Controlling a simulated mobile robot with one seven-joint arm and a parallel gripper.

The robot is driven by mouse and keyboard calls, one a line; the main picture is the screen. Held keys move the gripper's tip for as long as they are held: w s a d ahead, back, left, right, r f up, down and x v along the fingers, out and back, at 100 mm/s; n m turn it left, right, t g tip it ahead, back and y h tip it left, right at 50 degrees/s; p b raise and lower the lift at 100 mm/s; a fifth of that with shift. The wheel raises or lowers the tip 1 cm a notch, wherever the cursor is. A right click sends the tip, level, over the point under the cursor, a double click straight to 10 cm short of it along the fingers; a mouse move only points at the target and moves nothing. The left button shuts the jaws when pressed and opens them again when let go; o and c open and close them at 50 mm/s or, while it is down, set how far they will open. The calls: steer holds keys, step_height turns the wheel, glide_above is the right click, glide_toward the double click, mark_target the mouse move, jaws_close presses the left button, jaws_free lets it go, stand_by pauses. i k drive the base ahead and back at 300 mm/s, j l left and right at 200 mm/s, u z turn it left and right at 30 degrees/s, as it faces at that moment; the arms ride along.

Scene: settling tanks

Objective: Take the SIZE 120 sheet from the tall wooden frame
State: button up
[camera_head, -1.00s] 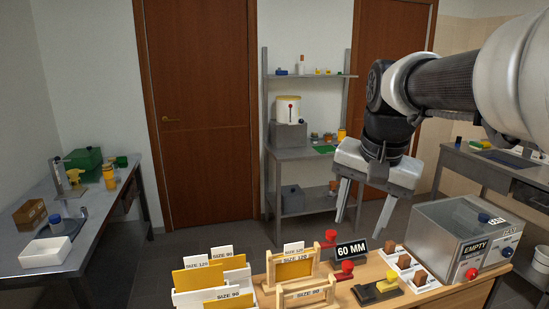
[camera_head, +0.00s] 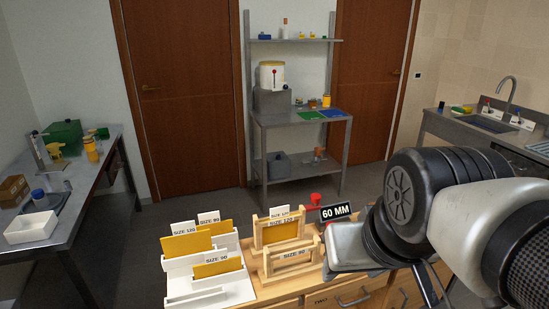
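The tall wooden frame (camera_head: 256,232) stands on the wooden worktop at the lower middle. Its label reads SIZE 120. A yellow sheet (camera_head: 283,231) stands upright in it, with a white tag (camera_head: 279,211) above its top edge. A lower wooden frame labelled SIZE 90 (camera_head: 293,257) stands just in front and shows no yellow sheet. My gripper (camera_head: 350,248) is to the right of both frames, apart from the sheet. Its pale body shows, but my arm and the viewing angle hide how its fingers stand.
A white rack (camera_head: 208,292) left of the frames holds several yellow sheets with SIZE 120 and SIZE 90 tags. A 60 MM sign (camera_head: 336,211) and a red knob (camera_head: 315,198) stand behind, close to my gripper. A steel shelf unit (camera_head: 302,119) stands farther back.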

mark_target(279, 232)
steer(key=i+l+u, duration=0.3)
steer(key=l, duration=0.35)
steer(key=i+l+u, duration=0.15)
steer(key=i+l, duration=0.1)
steer(key=l, duration=0.1)
